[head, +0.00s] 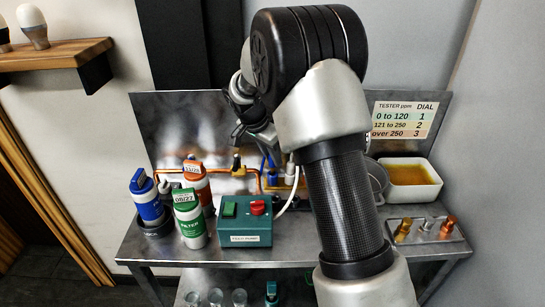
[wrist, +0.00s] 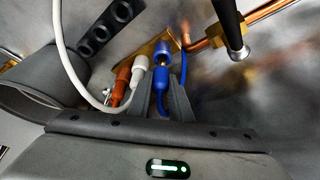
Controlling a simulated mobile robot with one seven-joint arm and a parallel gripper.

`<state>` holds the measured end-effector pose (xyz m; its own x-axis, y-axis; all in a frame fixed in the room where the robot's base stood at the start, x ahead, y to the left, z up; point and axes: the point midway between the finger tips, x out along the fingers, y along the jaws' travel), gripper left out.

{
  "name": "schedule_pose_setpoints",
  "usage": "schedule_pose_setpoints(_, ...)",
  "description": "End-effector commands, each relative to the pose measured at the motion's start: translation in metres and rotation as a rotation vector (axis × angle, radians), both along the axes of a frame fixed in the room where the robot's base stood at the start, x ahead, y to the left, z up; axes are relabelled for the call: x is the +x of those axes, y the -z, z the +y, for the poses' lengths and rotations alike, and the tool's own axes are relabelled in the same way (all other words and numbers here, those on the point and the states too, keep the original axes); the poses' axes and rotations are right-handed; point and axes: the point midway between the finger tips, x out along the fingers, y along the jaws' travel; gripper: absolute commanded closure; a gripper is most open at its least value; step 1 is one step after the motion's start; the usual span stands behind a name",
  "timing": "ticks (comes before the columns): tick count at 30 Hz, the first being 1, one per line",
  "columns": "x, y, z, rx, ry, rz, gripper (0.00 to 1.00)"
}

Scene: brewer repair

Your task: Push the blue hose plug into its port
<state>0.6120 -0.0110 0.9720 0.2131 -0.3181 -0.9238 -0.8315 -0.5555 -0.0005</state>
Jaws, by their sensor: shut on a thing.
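The blue hose plug (wrist: 160,76) is between the two dark fingers of my gripper (wrist: 163,98) in the wrist view, and the gripper is shut on it. Its tip points at the brass port block (wrist: 150,47) and overlaps it in the picture; I cannot tell how deep it sits in its port. A thin blue hose (wrist: 184,70) curves up to the right of it. A white plug (wrist: 139,76) and an orange-red plug (wrist: 121,82) stand just left of it at the same block. In the head view my arm hides most of the gripper.
A copper pipe (wrist: 205,43) and a dark rod with a metal tip (wrist: 233,30) are to the right of the block. A white hose (wrist: 62,45) loops at left. On the bench are a green control box (head: 243,222), several filter bottles (head: 190,218) and a white tray (head: 425,189).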

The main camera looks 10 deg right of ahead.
Motion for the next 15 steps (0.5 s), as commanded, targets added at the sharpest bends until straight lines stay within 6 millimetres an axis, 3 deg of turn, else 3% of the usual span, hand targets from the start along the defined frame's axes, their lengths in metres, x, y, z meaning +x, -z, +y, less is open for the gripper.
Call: schedule_pose_setpoints(15,0.0000,0.0082,0.0000,0.000,-0.001,0.000,1.00)
